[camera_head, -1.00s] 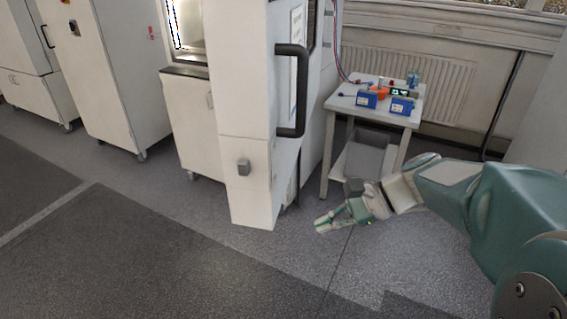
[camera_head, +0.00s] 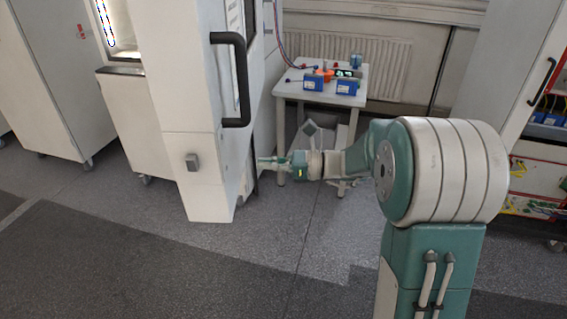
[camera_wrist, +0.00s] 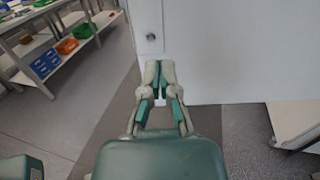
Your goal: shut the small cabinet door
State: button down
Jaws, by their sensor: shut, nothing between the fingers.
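A tall white cabinet (camera_head: 180,85) stands left of centre in the head view, with a long black handle. Below a seam is a smaller white lower door panel (camera_head: 208,200) with a grey latch (camera_head: 192,162). How far it stands open is hard to tell. My gripper (camera_head: 262,163) is shut and empty, just right of this lower panel and pointing left at it. In the wrist view my gripper's fingertips (camera_wrist: 160,68) are close to the lower edge of a white panel (camera_wrist: 235,50), below a small round fitting (camera_wrist: 151,37). Contact cannot be told.
A small white table (camera_head: 340,98) with blue boxes and devices stands behind my arm. Another white cabinet with coloured cables (camera_head: 530,190) is at the right. More white cabinets (camera_head: 50,80) stand at the left. The grey floor in front is clear.

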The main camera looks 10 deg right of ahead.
aim_at(226, 163)
jog(key=x, duration=0.6)
jog(key=shift+w+a, duration=0.1)
jog(key=shift+a, duration=0.25)
jog(key=shift+a, duration=0.1)
